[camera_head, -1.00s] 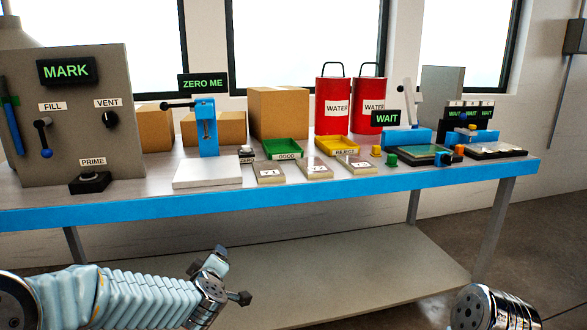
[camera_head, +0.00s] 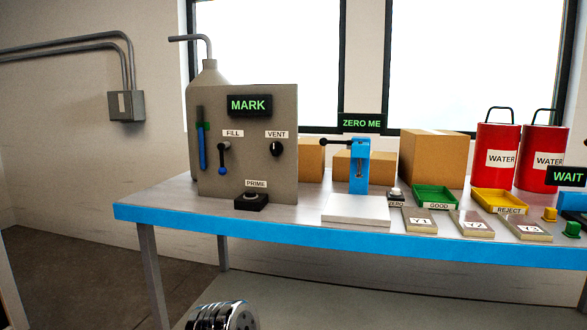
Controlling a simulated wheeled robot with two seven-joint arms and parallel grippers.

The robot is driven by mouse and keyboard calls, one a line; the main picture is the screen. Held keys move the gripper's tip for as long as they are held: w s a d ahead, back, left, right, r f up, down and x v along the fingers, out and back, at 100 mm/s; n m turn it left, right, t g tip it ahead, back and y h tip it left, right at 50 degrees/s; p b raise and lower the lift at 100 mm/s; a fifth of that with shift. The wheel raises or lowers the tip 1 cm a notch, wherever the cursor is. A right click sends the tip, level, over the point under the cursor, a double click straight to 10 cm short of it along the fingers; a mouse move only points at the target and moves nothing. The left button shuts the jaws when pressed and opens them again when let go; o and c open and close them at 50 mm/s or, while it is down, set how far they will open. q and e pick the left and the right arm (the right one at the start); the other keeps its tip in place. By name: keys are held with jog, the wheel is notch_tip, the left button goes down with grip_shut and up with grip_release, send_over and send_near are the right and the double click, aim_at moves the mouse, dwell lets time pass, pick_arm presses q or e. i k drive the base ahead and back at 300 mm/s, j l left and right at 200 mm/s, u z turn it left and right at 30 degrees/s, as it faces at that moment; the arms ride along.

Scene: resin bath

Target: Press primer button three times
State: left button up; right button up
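The primer button is a black box (camera_head: 251,202) with a small round top, standing on the bench in front of a grey panel (camera_head: 270,107). A white PRIME label (camera_head: 256,183) is on the panel just above it. The panel also carries a lit MARK display (camera_head: 249,105), a FILL lever (camera_head: 223,158) with a blue knob and a black VENT knob (camera_head: 276,148). Only a round metal link of one of my arms shows at the bottom, well below the bench top. Neither gripper's fingers are in view.
To the right are a blue stand (camera_head: 359,172) on a white base, a green GOOD tray (camera_head: 434,195), a yellow REJECT tray (camera_head: 500,202) and labelled plates. Red WATER cans (camera_head: 497,157) stand behind. The bench top left of the panel and in front of the button is clear.

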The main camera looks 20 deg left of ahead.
aim_at(248, 193)
jog(key=u, duration=1.25)
